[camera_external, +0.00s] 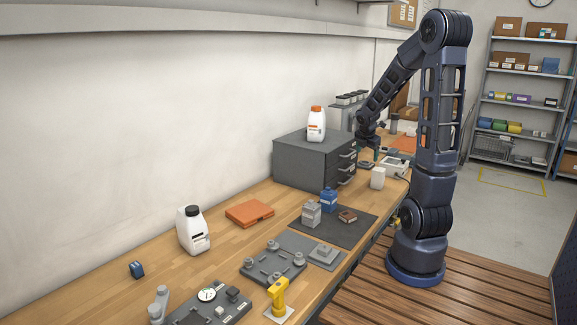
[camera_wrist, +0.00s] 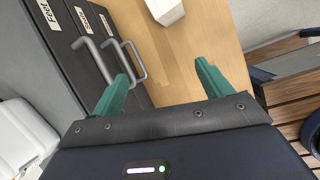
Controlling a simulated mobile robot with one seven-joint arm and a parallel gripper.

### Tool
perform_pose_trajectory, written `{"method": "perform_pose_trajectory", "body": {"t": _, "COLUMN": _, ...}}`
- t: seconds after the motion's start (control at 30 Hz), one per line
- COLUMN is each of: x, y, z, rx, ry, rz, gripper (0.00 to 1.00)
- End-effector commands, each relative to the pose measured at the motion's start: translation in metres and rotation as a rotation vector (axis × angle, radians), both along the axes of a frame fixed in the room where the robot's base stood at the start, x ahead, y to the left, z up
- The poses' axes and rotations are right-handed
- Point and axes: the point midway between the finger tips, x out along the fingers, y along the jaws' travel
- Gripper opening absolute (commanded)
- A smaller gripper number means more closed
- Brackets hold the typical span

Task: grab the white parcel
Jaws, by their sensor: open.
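The white parcel (camera_external: 377,178) is a small white box standing on the wooden workbench, just right of the grey drawer cabinet. In the wrist view the parcel (camera_wrist: 165,10) shows at the top edge, partly cut off, ahead of my fingertips and apart from them. My gripper (camera_external: 368,156) hangs beside the cabinet's drawer front, above the bench and behind the parcel in the external view. In the wrist view my gripper (camera_wrist: 165,72) has its two green fingers wide apart, with only bare bench between them.
The grey drawer cabinet (camera_external: 303,162) has protruding handles (camera_wrist: 100,62) close to my left finger. A white bottle (camera_external: 316,124) stands on top. A white device (camera_external: 396,168) lies on the bench behind the parcel.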

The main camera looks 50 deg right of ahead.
Motion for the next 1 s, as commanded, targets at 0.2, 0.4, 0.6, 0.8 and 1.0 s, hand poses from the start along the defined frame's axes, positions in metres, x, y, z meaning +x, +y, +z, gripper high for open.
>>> {"method": "perform_pose_trajectory", "body": {"t": 0.2, "x": -0.02, "y": -0.062, "z": -0.045, "rx": -0.007, "ry": 0.134, "rz": 0.201, "gripper": 0.78}}
{"method": "perform_pose_trajectory", "body": {"t": 0.4, "x": -0.03, "y": -0.086, "z": -0.065, "rx": -0.009, "ry": 0.187, "rz": 0.3, "gripper": 0.78}}
{"method": "perform_pose_trajectory", "body": {"t": 0.6, "x": -0.031, "y": -0.093, "z": -0.08, "rx": -0.008, "ry": 0.194, "rz": 0.316, "gripper": 0.78}}
{"method": "perform_pose_trajectory", "body": {"t": 0.8, "x": -0.029, "y": -0.102, "z": -0.104, "rx": -0.007, "ry": 0.194, "rz": 0.315, "gripper": 0.78}}
{"method": "perform_pose_trajectory", "body": {"t": 1.0, "x": -0.028, "y": -0.108, "z": -0.117, "rx": -0.008, "ry": 0.193, "rz": 0.315, "gripper": 0.78}}
